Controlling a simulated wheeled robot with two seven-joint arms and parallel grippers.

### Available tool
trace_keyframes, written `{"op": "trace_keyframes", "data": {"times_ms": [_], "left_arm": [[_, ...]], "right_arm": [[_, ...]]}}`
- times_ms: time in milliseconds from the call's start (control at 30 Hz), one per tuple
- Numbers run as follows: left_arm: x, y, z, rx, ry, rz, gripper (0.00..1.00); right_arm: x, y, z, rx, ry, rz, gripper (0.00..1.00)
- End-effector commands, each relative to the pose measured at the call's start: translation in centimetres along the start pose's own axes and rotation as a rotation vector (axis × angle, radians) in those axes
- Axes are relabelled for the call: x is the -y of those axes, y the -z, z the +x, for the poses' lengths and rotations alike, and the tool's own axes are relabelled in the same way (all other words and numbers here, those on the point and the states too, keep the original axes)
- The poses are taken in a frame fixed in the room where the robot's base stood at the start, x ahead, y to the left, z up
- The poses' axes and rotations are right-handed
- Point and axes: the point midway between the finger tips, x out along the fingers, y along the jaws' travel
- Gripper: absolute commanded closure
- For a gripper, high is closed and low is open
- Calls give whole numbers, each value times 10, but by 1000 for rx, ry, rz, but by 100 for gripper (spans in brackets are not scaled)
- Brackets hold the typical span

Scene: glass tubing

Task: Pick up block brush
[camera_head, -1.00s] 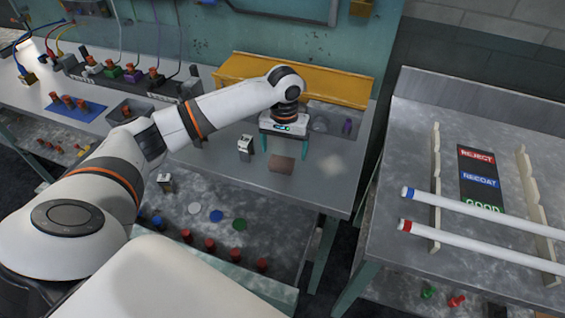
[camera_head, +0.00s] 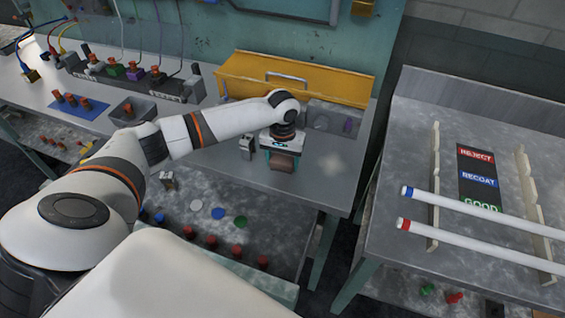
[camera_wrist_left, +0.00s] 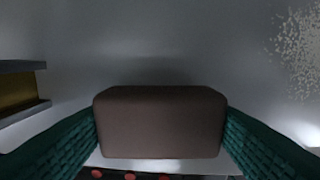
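The block brush (camera_head: 283,161) is a brown block near the front edge of the left workbench. It also shows in the middle of the left wrist view (camera_wrist_left: 160,122). My left gripper (camera_head: 283,157) points down over it, with one green finger on each side. In the left wrist view both ribbed green fingers (camera_wrist_left: 160,130) meet the block's sides, so the gripper appears shut on it. Whether the block is clear of the bench top is hard to tell. Its underside is hidden. My right gripper is not in view.
A small grey metal holder (camera_head: 247,146) stands close left of the gripper. A yellow case (camera_head: 235,72) and a grey tray (camera_head: 335,118) lie behind. Free bench top (camera_head: 325,172) lies to the right. A separate table (camera_head: 385,240) holds two white tubes.

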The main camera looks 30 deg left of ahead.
Motion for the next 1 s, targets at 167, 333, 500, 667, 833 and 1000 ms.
{"op": "trace_keyframes", "data": {"times_ms": [167, 333, 500, 667, 833, 1000], "left_arm": [[0, 0, 0, 1, 0, 0, 59], [0, 0, -2, 1, 0, -1, 60], [0, -2, -23, 5, 0, 0, 60], [0, -1, -56, 5, 2, 0, 60], [0, -1, -85, 3, 2, -1, 60], [0, -1, -99, 1, 0, -1, 60]], "right_arm": [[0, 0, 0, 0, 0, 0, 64], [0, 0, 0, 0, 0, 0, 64], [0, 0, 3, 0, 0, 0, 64], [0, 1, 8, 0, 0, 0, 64], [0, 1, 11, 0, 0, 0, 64], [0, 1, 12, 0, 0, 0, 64]]}}
